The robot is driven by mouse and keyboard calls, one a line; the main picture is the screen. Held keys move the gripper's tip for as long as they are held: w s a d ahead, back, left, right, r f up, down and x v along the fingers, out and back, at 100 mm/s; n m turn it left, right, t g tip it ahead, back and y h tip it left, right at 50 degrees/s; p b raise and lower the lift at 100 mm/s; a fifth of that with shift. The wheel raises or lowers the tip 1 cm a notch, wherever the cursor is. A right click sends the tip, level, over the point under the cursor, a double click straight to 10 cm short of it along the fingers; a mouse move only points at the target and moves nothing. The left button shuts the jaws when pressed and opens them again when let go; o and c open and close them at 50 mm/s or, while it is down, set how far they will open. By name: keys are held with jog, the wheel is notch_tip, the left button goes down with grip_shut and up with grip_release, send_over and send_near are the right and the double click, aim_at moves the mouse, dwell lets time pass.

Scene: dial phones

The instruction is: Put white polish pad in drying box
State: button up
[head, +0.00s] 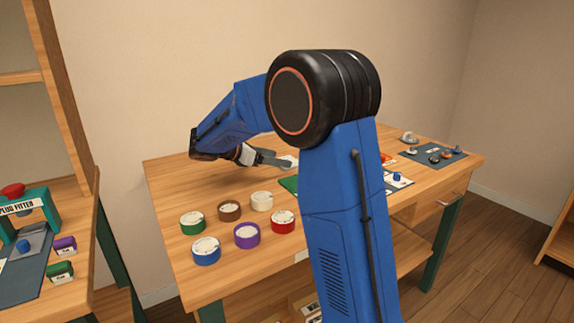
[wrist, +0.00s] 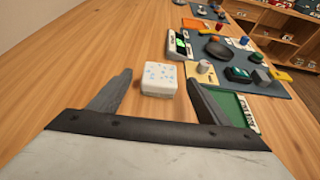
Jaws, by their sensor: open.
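A small white block with pale blue marks on top (wrist: 160,77) lies on the wooden table in the wrist view. I cannot tell for sure whether it is the white polish pad. My gripper (wrist: 158,84) is open and empty, its two dark fingers low over the table on either side of the block. In the head view my gripper (head: 268,158) reaches down near the table's back, with a white patch (head: 289,162) at its tips. I cannot pick out the drying box with certainty; my arm hides part of the table in the head view.
Several round coloured tubs, including a red one (head: 283,222), stand at the table's front left. A green labelled tray (wrist: 234,110) lies right of my fingers. Beyond it a dark mat (wrist: 262,62) holds several small items and a device with a green screen (wrist: 181,44). Table left of the block is clear.

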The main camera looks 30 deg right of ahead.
jog(key=shift+x, duration=2.65)
jog(key=shift+r, duration=0.1)
jog(key=c, duration=1.2)
jog(key=shift+c, duration=0.2)
notch_tip(320, 180, up, 10)
